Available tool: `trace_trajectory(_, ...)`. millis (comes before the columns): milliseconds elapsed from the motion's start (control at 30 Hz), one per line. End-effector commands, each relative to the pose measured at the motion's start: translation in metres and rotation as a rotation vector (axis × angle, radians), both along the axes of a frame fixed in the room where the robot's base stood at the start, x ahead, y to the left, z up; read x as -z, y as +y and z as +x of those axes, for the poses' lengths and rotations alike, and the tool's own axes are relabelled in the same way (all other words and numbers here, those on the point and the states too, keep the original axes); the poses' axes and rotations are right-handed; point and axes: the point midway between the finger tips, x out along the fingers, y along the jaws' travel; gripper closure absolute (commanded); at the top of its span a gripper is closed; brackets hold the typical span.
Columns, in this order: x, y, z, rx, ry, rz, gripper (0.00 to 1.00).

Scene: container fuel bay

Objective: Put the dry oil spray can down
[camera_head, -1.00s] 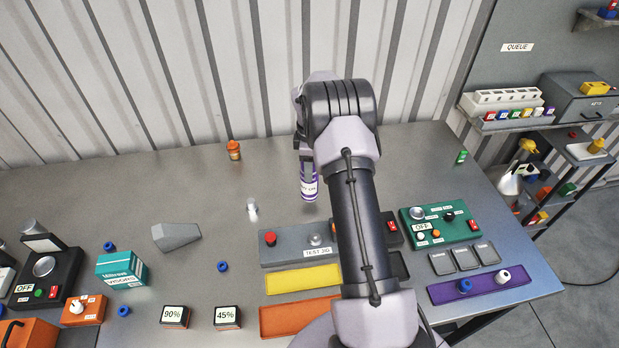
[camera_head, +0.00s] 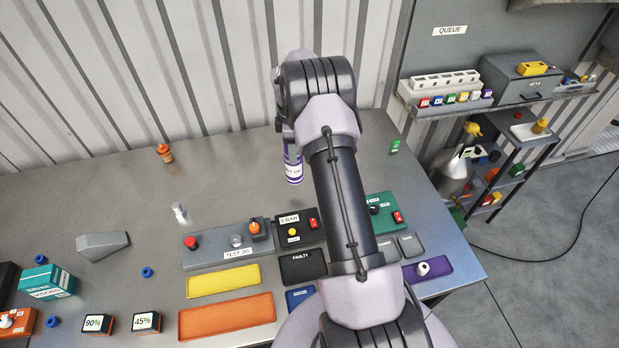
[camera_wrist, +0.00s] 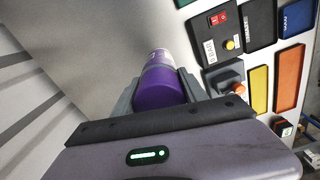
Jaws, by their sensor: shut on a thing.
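The dry oil spray can (camera_head: 293,167) is purple with a white label band. It hangs upright below my gripper (camera_head: 288,135), which is mostly hidden by the arm in the head view. In the wrist view the can's purple end (camera_wrist: 160,88) sits between the two grey fingers of my gripper (camera_wrist: 163,90), which are shut on it. The can is over the back part of the grey workbench (camera_head: 230,160), behind the test jig. I cannot tell whether its bottom touches the bench.
The test jig (camera_head: 205,258), yellow tray (camera_head: 222,281), orange tray (camera_head: 227,317) and FAULTY tray (camera_head: 303,268) lie in front of the can. An orange bottle (camera_head: 164,153) and a small white vial (camera_head: 179,211) stand to the left. Bench around the can is clear.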

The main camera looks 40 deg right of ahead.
Motion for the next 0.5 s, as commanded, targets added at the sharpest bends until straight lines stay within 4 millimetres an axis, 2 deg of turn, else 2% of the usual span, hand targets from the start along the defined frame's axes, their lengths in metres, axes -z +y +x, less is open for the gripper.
trace_trajectory(33,0.014,0.001,0.0,0.0,0.002,0.002,1.0)
trace_trajectory(100,0.027,0.001,0.0,0.0,0.002,0.001,1.0)
trace_trajectory(400,0.073,0.001,0.001,0.001,-0.001,0.001,1.0)
trace_trajectory(500,0.074,0.001,0.001,0.001,-0.002,0.0,1.0)
